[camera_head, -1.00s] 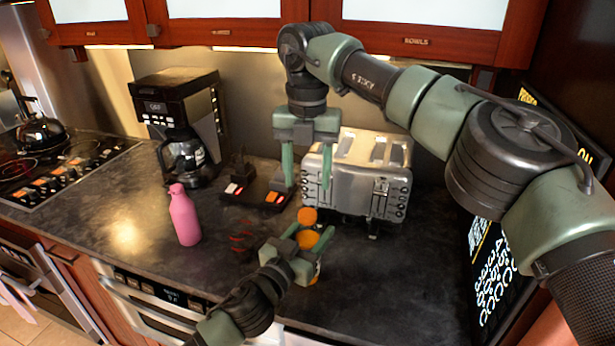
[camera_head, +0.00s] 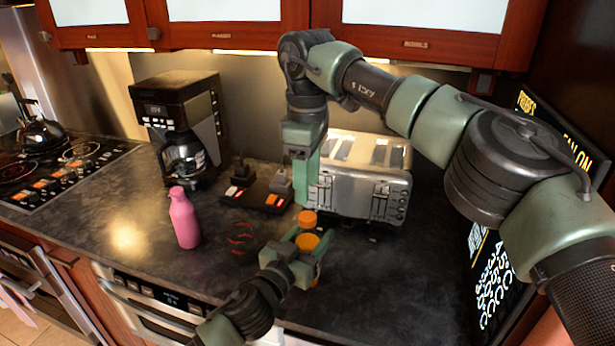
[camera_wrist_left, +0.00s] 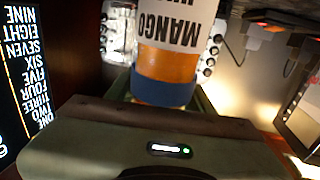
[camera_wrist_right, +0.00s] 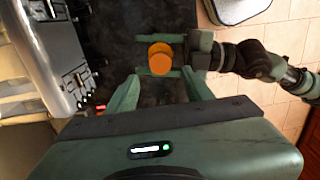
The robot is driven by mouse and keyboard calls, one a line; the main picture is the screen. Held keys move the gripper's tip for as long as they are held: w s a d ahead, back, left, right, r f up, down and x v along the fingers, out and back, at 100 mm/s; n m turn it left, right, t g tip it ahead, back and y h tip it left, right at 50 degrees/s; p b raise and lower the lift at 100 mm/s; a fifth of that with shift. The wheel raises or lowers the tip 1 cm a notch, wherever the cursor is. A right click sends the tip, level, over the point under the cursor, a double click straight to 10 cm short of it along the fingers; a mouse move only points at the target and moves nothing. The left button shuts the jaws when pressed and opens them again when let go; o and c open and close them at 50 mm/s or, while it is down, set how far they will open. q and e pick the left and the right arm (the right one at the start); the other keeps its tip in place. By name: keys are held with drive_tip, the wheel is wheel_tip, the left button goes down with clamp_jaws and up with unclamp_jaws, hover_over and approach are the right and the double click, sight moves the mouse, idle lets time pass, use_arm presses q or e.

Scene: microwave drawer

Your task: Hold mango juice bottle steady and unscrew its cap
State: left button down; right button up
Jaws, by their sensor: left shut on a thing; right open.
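The mango juice bottle (camera_head: 307,241) stands upright near the counter's front edge, with its orange cap (camera_head: 308,217) on top. My left gripper (camera_head: 309,236) is shut on the bottle from the front. In the left wrist view, the bottle's "MANGO" label (camera_wrist_left: 172,27) appears upside down above an orange part and a blue band. My right gripper (camera_head: 307,185) is open and empty, pointing down above the cap. In the right wrist view, the cap (camera_wrist_right: 160,58) lies between and beyond the open fingers, apart from them.
A silver toaster (camera_head: 375,190) stands just behind the bottle, close to my right gripper. A pink bottle (camera_head: 184,218), a coffee maker (camera_head: 178,125) and a dark device with lit switches (camera_head: 262,192) are to the left. A dark board (camera_head: 490,265) stands at the right.

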sight(307, 216)
wheel_tip(307, 216, down, 7)
drive_tip(key=shift+f, duration=0.2)
idle(0.3)
